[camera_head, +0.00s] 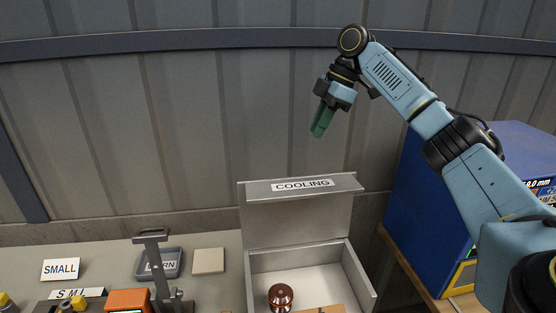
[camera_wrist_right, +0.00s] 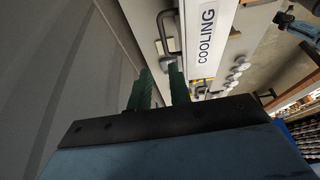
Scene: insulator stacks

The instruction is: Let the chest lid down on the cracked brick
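The chest (camera_head: 366,283), a pale grey box, stands at the lower middle of the head view. Its lid (camera_head: 298,222) is raised upright at the back, with a COOLING label on its top flange; the label (camera_wrist_right: 207,38) also shows in the right wrist view. Inside lie a dark red-brown ribbed insulator (camera_head: 281,297) and an orange-brown flat piece (camera_head: 328,309), cut off by the frame; I cannot tell whether it is the cracked brick. My right gripper (camera_head: 322,122) hangs above the lid, apart from it. Its green fingers (camera_wrist_right: 160,88) are spread and empty. My left gripper is out of view.
A blue cabinet (camera_head: 412,210) stands right of the chest, under my right arm. Left of the chest are a beige tile (camera_head: 208,261), a grey tray (camera_head: 172,258), a grey lever stand (camera_head: 153,250), an orange box (camera_head: 128,300) and a SMALL sign (camera_head: 60,269). A corrugated wall closes the back.

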